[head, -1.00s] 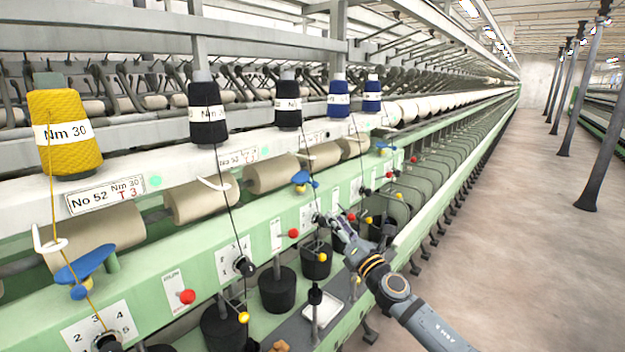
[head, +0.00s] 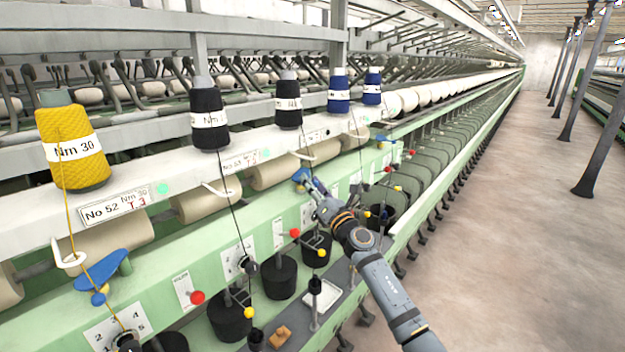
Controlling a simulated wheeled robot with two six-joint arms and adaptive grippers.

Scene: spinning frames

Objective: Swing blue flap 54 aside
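A blue flap (head: 300,175) sits on the green rail in the middle of the head view, below the white beam. The number plate above it is too small to read surely as 54. My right gripper (head: 313,187) is at this flap, just to its lower right, and partly overlaps it in the picture. Whether they touch, and whether the fingers are open or shut, is too small to tell. My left gripper is not in view.
Another blue flap (head: 101,268) is at the near left, with a yellow thread passing it. A smaller one (head: 384,141) is farther along. Red knobs (head: 294,233) and black cans (head: 279,277) line the frame below. The aisle (head: 500,240) at right is clear.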

